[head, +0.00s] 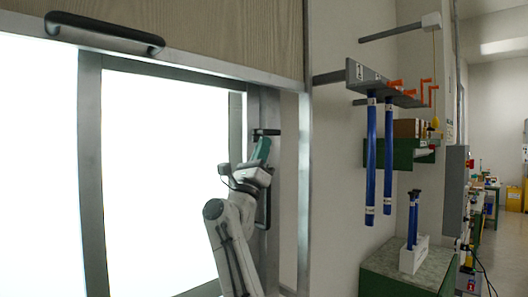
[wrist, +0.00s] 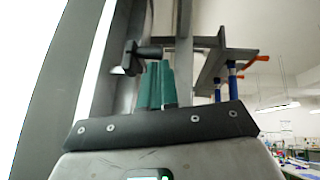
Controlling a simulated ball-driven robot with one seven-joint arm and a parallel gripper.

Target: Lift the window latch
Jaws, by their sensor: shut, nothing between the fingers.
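The window latch (head: 266,132) is a small dark bar on the grey upright frame at the window's right side. In the wrist view the latch (wrist: 133,58) shows as a dark block with a short bar, just beyond my fingertips. My gripper (head: 262,148) has green fingers and reaches up right below the latch. In the wrist view the fingers of my gripper (wrist: 158,68) are together and hold nothing. The fingertips look close under the bar; I cannot tell whether they touch it. A dark vertical handle (head: 264,208) is on the same frame, partly behind my arm.
A long black handle (head: 105,33) is on the wooden panel above the window. To the right, blue rods (head: 371,150) hang from a grey wall rack (head: 375,78). A white holder (head: 413,255) with short blue rods stands on a green cabinet (head: 392,278).

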